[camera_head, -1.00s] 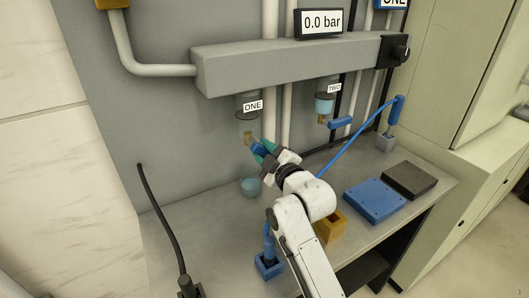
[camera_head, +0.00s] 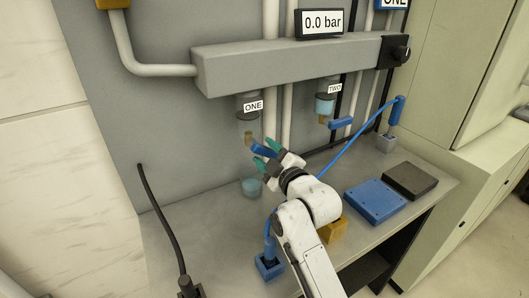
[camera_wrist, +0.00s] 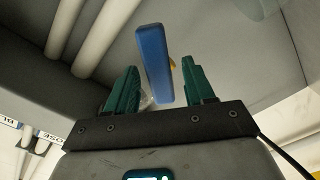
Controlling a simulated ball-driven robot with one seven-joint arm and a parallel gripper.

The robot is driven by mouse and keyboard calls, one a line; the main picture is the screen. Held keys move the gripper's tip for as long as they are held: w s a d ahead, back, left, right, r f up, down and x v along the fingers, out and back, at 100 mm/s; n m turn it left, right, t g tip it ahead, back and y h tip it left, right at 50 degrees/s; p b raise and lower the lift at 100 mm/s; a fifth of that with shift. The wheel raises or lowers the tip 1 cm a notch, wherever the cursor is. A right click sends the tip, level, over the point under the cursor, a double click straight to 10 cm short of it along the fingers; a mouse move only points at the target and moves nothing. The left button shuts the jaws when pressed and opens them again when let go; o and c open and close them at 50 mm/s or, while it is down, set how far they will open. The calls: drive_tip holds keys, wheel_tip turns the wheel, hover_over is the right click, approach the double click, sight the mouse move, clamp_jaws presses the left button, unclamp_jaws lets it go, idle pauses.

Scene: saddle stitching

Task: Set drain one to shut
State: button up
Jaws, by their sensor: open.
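Drain one is the brass valve (camera_head: 249,138) under the clear bowl labelled ONE (camera_head: 253,106). Its blue lever (camera_head: 263,150) points to the right and slightly down from the valve. My gripper (camera_head: 262,152) is open, with its green fingers on either side of the lever. In the wrist view, the blue lever (camera_wrist: 155,62) stands between the two spread green fingers (camera_wrist: 158,88), with a gap on each side. The valve body is mostly hidden there.
Drain two's blue lever (camera_head: 340,123) sticks out sideways to the right. A pressure display (camera_head: 320,22) reads 0.0 bar. A small cup (camera_head: 251,187) stands on the bench below drain one. Blue and dark blocks (camera_head: 376,200) lie at the right.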

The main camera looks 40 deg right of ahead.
sight(272, 155)
drive_tip(key=b+v, duration=0.1)
drive_tip(key=v, duration=0.8)
drive_tip(key=shift+s, duration=0.2)
drive_tip(key=b+x, duration=0.1)
drive_tip(key=x, duration=0.3)
drive_tip(key=d+f+b+x, duration=0.1)
drive_tip(key=b+x, duration=0.1)
drive_tip(key=x, duration=0.2)
drive_tip(key=b+x, duration=0.1)
drive_tip(key=x, duration=0.3)
drive_tip(key=shift+s+d+f, duration=0.15)
drive_tip(key=shift+d+f, duration=0.05)
drive_tip(key=shift+d, duration=0.2)
clamp_jaws()
